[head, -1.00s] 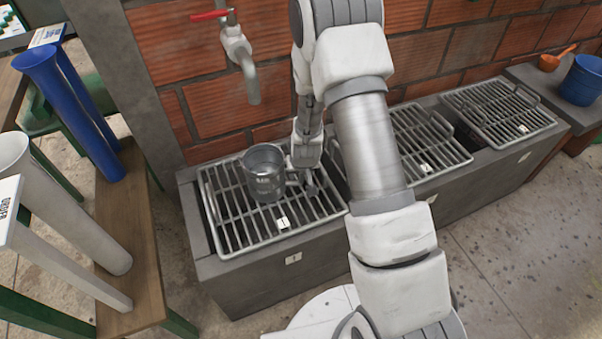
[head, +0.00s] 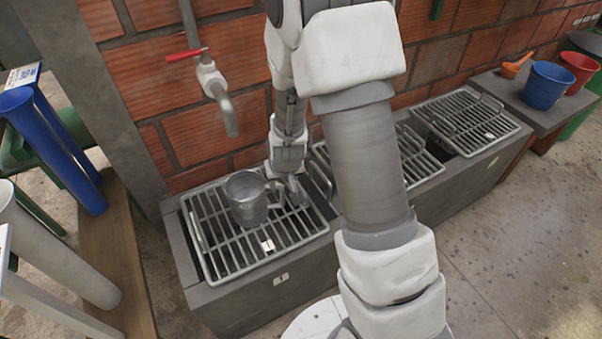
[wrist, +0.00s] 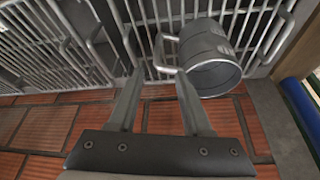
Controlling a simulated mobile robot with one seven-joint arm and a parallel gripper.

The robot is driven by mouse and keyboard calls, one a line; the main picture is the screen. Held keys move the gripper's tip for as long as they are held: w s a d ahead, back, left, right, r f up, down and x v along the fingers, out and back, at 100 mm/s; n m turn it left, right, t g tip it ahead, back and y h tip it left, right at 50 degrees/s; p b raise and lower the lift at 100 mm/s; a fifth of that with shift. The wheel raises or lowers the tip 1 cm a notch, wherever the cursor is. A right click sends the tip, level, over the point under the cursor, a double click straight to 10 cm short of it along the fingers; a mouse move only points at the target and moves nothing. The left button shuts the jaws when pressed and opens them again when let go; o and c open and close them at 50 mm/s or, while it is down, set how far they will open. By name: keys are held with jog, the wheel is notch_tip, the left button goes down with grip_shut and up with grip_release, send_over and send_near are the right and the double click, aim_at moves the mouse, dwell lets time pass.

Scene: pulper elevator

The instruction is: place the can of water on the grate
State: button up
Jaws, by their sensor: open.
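The metal can (head: 246,203) stands upright on the left grate (head: 303,236), near its middle, and appears to rest on the bars. In the wrist view the can (wrist: 209,60) lies ahead and to the right of my fingers, with its open rim towards me. Its handle (wrist: 161,55) is in front of the gap between the fingertips. My gripper (head: 287,193) is just right of the can in the head view. In the wrist view my gripper (wrist: 160,73) is open, its fingers apart and close to the handle. Whether a finger touches the handle I cannot tell.
A tap (head: 222,102) with a red lever hangs on the brick wall (head: 185,95) above the left grate. More grates (head: 465,120) continue right. A blue bucket (head: 548,86) and a red bucket (head: 581,70) stand at far right. Blue pipes (head: 55,155) stand at left.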

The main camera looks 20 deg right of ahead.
jog(key=w+r+v, duration=0.1)
jog(key=w+v, duration=0.1)
jog(key=v, duration=0.9)
jog(key=s+d+r+t, duration=0.1)
jog(key=s+d+r, duration=0.1)
jog(key=s+r, duration=1.5)
jog(key=s, duration=0.2)
jog(key=shift+s+n, duration=0.3)
notch_tip(320, 180, up, 21)
jog(key=p, duration=2.1)
